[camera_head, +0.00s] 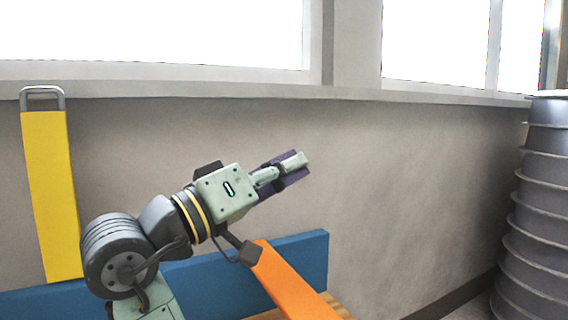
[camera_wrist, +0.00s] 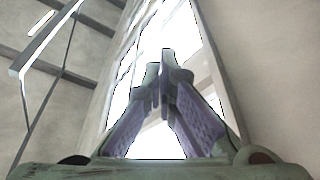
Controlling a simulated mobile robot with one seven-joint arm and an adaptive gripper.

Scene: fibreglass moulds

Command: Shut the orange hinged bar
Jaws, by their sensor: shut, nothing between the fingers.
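The orange hinged bar (camera_head: 290,284) shows at the bottom of the head view, slanting from just below my wrist down to the lower right. The dark block under my wrist covers its upper left corner, and the picture edge cuts off its lower end. Its hinge cannot be made out. My gripper (camera_head: 298,168) is above the bar, apart from it, pointing up and to the right in front of the grey wall. Its fingers are together and empty. In the wrist view my gripper (camera_wrist: 164,65) points towards a bright window, and the orange bar is not seen there.
A yellow bar (camera_head: 52,195) with a metal loop handle stands upright at the left. A blue panel (camera_head: 310,255) runs behind the orange bar. A bit of wooden surface (camera_head: 338,304) shows below. A ribbed grey column (camera_head: 540,200) stands at the right. The wall between is bare.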

